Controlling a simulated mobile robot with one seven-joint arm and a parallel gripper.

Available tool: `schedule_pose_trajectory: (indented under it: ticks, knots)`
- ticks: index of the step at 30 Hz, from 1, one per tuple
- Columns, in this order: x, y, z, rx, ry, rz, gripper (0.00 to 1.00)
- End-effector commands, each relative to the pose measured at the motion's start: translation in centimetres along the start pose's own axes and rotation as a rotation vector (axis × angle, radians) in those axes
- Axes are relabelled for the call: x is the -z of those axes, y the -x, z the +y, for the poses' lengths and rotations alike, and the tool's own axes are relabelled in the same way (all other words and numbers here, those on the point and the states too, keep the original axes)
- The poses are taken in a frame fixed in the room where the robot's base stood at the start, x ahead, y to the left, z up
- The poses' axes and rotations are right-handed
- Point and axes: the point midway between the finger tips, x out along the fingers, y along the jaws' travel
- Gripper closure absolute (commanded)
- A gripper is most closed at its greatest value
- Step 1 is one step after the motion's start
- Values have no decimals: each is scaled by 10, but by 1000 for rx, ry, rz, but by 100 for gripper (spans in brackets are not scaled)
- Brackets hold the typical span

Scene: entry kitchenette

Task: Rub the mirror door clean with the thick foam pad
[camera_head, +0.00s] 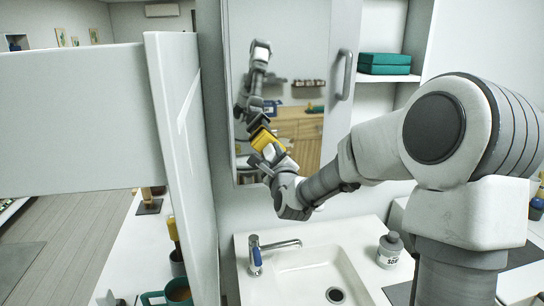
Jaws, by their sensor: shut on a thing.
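The mirror door (302,35) hangs on the wall above the sink, with a pale frame and a grey bar handle (343,75) on its right side. My gripper (267,154) is at the lower left part of the mirror, shut on the yellow foam pad (267,141). The pad is tilted and lies at or very close to the glass; I cannot tell whether it touches. My arm and part of the room reflect in the mirror above the pad. The pad's far face is hidden. No distinct dirt shows on the glass.
Below is a white sink (347,267) with a faucet (274,249) and a grey soap bottle (390,249). Teal boxes (384,64) sit on a shelf right of the door. A tall white panel (182,130) stands close on the left. A green mug (178,292) is at the bottom left.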

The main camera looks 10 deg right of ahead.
Motion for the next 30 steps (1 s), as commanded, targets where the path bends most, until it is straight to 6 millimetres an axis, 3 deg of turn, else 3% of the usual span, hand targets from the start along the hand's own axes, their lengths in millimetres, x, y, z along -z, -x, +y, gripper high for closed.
schedule_pose_trajectory:
  ticks: [15, 30]
  knots:
    - [1, -9, 0, 0, -1, 0, 100]
    - [26, -7, -26, 0, 0, 0, 100]
